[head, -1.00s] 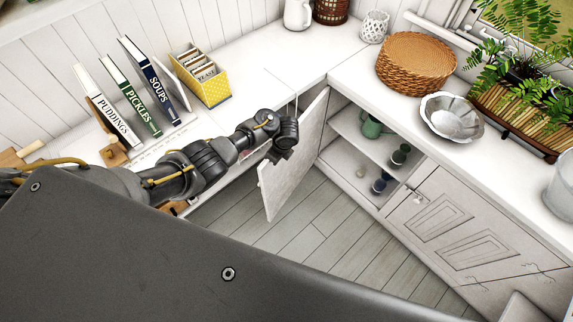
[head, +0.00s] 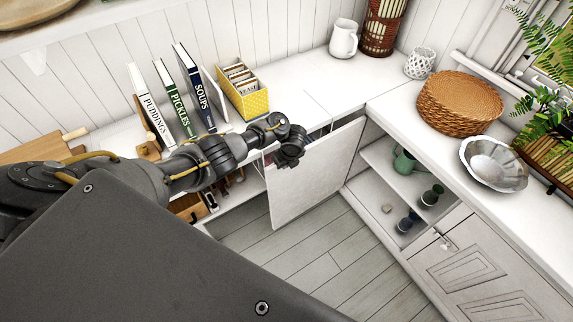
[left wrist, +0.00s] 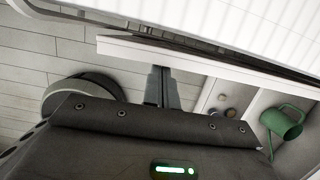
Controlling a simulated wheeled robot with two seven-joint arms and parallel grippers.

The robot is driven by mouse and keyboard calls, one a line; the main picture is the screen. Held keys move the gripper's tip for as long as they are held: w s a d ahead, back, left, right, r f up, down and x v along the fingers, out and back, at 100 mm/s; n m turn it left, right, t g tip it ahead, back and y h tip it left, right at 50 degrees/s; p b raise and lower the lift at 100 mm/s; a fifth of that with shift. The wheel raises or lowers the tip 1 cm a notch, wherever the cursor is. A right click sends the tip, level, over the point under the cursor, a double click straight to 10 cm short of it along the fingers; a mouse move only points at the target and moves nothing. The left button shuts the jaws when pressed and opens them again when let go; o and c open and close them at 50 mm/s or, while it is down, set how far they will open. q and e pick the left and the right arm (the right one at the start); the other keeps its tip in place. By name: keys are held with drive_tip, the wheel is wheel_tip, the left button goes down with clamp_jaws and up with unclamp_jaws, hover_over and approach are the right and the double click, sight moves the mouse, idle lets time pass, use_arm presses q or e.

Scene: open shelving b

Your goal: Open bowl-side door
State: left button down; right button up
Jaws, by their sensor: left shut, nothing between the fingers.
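The white door (head: 318,175) stands swung wide open from the corner cabinet. Its hinge side is at the right, and its free edge is toward the left counter. My left gripper (head: 288,155) is in front of the door's upper left part in the head view. In the left wrist view its shut, empty fingers (left wrist: 158,86) reach the white door panel (left wrist: 200,62); I cannot tell whether they touch it. The silver bowl (head: 495,165) sits on the right counter, past the open compartment. My right gripper is not in view.
The open cabinet holds a green watering can (head: 403,162) and dark green pots (head: 432,196) on its shelves. A closed panelled door (head: 465,270) is to its right. Books (head: 185,95) and a yellow box (head: 245,95) stand on the left counter. The wood floor (head: 320,250) is clear.

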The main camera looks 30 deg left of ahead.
use_arm(q)
drive_tip(key=s+d+r+p, duration=0.3)
drive_tip(key=d+r+p, duration=0.2)
drive_tip(key=r, duration=0.4)
drive_tip(key=shift+d+r, duration=0.35)
